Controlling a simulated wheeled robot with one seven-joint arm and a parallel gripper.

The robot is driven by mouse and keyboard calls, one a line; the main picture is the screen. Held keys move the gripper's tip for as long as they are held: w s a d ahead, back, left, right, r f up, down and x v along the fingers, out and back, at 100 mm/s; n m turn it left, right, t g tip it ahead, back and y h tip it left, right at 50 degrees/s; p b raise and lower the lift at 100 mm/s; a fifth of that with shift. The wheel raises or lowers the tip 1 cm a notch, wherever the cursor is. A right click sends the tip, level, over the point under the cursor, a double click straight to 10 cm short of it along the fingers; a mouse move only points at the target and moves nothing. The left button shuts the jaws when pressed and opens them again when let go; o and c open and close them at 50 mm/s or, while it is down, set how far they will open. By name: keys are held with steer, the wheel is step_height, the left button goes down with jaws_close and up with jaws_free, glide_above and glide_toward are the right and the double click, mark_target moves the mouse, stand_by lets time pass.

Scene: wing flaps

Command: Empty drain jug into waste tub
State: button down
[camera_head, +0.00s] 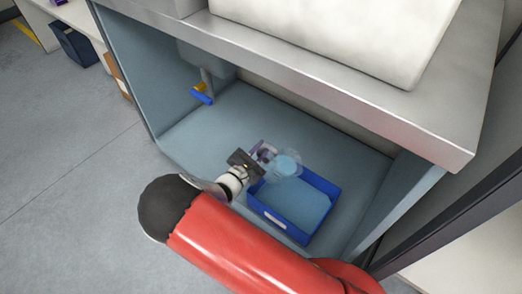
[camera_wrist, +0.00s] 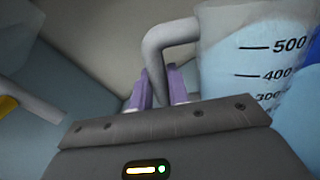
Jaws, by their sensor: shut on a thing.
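The drain jug (camera_head: 286,165) is a clear beaker with light blue liquid in it. In the wrist view the jug (camera_wrist: 255,65) shows marks of 500, 400 and 300 and a grey handle. My gripper (camera_head: 262,152) has its purple fingers (camera_wrist: 160,88) shut on that handle. The jug is over the back left part of the waste tub (camera_head: 331,188), a blue open tub with a pale label on its front. Light blue covers the tub's inside; I cannot tell if it is liquid. The jug looks close to upright.
The tub stands on the floor of a blue-grey open cabinet (camera_head: 230,110) under a steel counter (camera_head: 360,110). A drain pipe with a yellow and blue valve (camera_head: 202,94) hangs at the back left. The cabinet floor left of the tub is clear.

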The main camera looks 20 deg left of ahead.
mark_target(265, 148)
steer(key=shift+r+m, duration=0.65)
steer(key=shift+m, duration=0.25)
steer(key=shift+d+r+m+b, duration=0.3)
steer(key=shift+r+m+b, duration=0.2)
steer(key=shift+m, duration=0.6)
steer(key=shift+s+d+r+m, duration=0.1)
steer(key=shift+d+r+m, duration=0.1)
steer(key=shift+m, duration=0.3)
steer(key=shift+s+d+r+m+b, duration=0.2)
steer(key=shift+d+m+b, duration=0.2)
steer(key=shift+m+b, duration=0.4)
stand_by(4.7)
